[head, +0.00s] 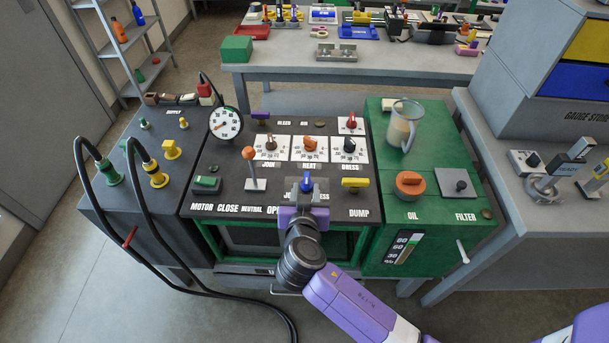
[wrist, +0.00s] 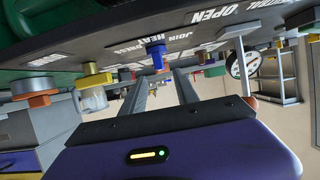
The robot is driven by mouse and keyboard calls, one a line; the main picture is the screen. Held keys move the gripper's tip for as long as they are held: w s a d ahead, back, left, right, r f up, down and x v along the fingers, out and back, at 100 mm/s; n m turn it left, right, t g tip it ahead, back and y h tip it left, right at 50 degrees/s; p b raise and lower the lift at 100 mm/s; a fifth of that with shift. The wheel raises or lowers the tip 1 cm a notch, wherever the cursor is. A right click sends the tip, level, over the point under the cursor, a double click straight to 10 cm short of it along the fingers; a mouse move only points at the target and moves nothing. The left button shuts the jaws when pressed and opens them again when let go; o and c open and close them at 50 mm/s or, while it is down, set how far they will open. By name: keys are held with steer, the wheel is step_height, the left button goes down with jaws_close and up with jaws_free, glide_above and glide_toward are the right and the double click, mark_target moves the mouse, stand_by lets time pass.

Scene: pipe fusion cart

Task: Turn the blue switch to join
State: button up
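The blue switch (head: 306,182) stands on the dark panel, at the lower middle, just beyond my gripper. The labels beside it are partly covered by my gripper in the head view. The switch lies past the fingertips, roughly in line with the gap. I cannot tell which label it points to.
An orange-topped lever (head: 249,155) stands left of the switch and a yellow DUMP handle (head: 355,183) right of it. Three dials (head: 310,145) sit behind. A round gauge (head: 226,124) stands at the panel's left. A jug (head: 402,125) rests on the green cabinet.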

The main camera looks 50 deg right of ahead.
mark_target(307, 179)
steer(key=p+x, duration=0.1)
steer(key=x, duration=0.6)
steer(key=shift+d+f, duration=0.1)
jaws_close()
